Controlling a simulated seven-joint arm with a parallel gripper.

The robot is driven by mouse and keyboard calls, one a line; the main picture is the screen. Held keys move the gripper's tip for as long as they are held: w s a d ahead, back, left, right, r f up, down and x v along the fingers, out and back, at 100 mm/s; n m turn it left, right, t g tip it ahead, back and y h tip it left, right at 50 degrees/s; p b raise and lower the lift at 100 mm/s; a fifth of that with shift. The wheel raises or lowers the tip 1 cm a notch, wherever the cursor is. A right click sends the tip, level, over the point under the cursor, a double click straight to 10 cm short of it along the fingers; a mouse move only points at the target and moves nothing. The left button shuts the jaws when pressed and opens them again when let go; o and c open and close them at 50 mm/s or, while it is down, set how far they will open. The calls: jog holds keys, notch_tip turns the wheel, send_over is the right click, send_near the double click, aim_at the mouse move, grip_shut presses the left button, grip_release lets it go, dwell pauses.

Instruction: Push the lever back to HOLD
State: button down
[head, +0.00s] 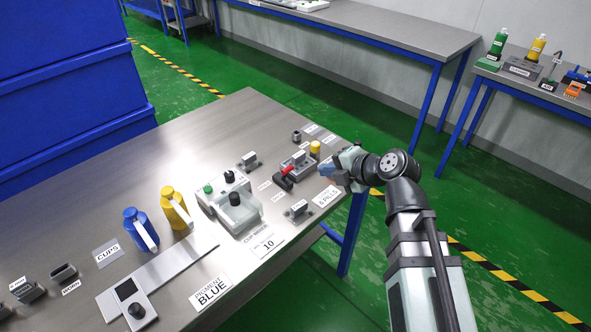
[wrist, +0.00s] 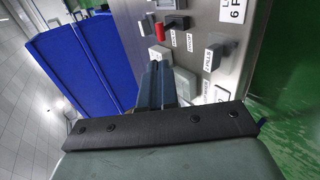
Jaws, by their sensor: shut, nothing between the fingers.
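The lever with a red handle (head: 285,170) sits on a grey block (head: 299,160) near the right end of the steel table. Its handle leans toward the left of the head view. The red handle also shows near the top of the wrist view (wrist: 160,32), with two small labels beside it, too small to read surely. My gripper (head: 324,171) is to the right of the lever, above the table's right edge, apart from the handle. Its blue-grey fingers (wrist: 157,84) are closed together in the wrist view, with nothing between them.
A yellow-topped part (head: 315,149) stands behind the lever near my gripper. A grey-white machine (head: 230,203) with green and black knobs stands left of the lever. Blue (head: 140,228) and yellow (head: 175,208) jugs stand further left.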

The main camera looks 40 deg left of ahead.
aim_at(289, 169)
jog(key=x, duration=1.4)
jog(key=shift+f, duration=0.1)
jog(key=shift+a, duration=0.1)
dwell(0.3)
